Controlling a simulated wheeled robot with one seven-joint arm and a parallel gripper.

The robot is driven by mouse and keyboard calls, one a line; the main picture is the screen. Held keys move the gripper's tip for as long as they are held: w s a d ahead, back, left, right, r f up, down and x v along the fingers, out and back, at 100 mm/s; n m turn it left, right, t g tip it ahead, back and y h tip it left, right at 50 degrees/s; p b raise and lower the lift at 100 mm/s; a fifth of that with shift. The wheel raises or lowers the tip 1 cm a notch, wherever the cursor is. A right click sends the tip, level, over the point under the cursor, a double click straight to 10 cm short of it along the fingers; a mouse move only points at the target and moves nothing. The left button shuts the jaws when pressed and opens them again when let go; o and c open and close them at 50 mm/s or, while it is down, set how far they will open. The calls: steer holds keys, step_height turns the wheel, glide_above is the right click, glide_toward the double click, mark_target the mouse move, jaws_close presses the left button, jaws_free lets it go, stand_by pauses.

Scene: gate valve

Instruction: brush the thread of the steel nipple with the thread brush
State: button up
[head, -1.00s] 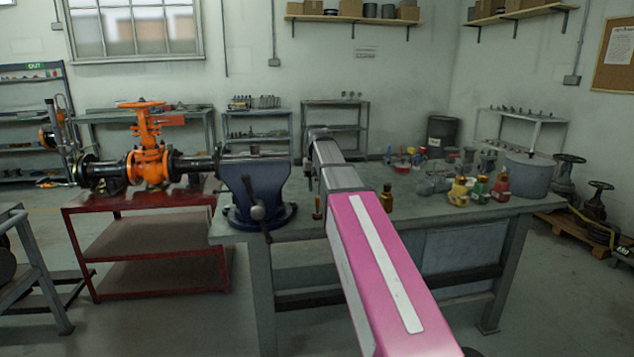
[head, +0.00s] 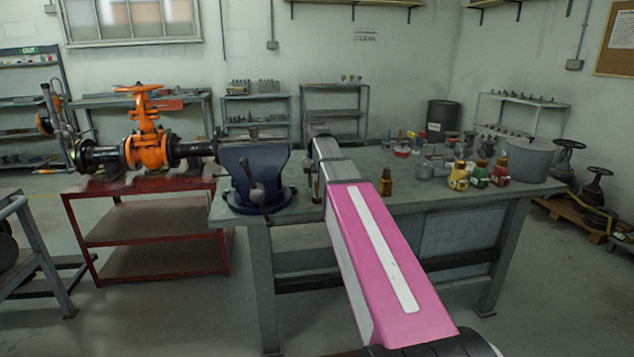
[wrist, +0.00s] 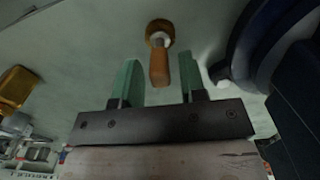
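The thread brush (wrist: 159,68) shows in the wrist view as an orange-brown handle with a pale collar and a round brown end. Its handle lies between the two green fingers of my gripper (wrist: 158,75), with gaps visible on both sides. My gripper is open. In the head view my arm hides most of the gripper and I cannot make out the brush. The blue vise (head: 253,178) stands on the bench left of my gripper; it also shows at the right of the wrist view (wrist: 245,50). I cannot clearly make out the steel nipple at the vise jaws.
A red trolley (head: 150,190) carries the orange gate valve (head: 146,145) at left.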

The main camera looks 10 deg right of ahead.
jaws_close()
steer(key=shift+r, duration=0.1)
steer(key=shift+r, duration=2.4)
